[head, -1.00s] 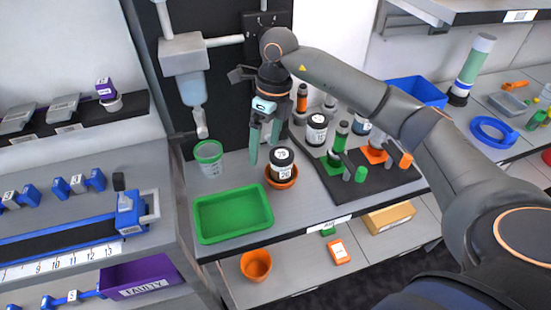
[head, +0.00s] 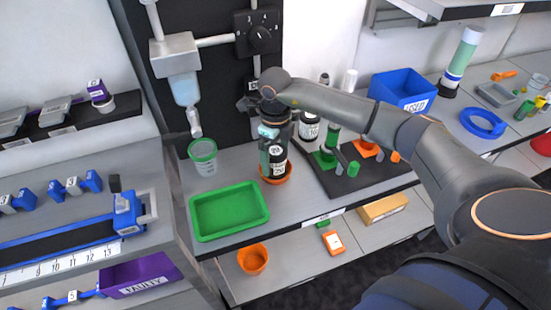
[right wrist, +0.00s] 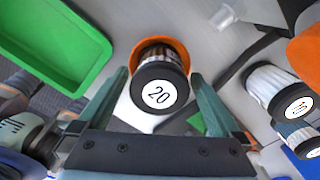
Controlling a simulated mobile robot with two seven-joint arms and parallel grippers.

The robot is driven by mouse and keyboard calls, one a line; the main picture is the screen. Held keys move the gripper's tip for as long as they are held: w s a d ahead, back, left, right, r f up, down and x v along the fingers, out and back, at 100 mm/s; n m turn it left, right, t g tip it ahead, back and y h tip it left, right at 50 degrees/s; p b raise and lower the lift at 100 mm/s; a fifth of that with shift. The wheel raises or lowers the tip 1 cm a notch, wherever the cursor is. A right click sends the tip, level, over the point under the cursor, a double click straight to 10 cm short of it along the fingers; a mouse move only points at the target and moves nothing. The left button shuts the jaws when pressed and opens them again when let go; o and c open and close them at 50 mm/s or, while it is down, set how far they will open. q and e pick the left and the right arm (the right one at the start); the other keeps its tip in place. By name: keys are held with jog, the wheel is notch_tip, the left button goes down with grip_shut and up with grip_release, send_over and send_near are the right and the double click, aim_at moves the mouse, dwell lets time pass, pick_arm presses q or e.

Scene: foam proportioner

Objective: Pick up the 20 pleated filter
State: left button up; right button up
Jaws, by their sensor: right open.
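The 20 pleated filter (head: 279,163) is a short cylinder with a black cap, marked 20 on its side and on its top. It stands upright in an orange dish (head: 275,180) on the grey bench. It also shows in the right wrist view (right wrist: 160,93), with the orange dish (right wrist: 158,44) around its far end. My right gripper (head: 274,152) is lowered over it. In the right wrist view the fingers of the right gripper (right wrist: 162,92) are apart, one on each side of the filter, with visible gaps. My left gripper is not in view.
A green tray (head: 230,212) and a clear cup with green rim (head: 203,157) stand left of the filter. A dark mat (head: 375,178) with green and orange pieces lies to the right. Other filters (right wrist: 272,88) stand near the right finger. A blue bin (head: 403,90) is further back.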

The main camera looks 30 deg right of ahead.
jog(key=shift+f, duration=0.75)
jog(key=shift+c, duration=0.4)
jog(key=c, duration=1.3)
jog(key=shift+r, duration=0.1)
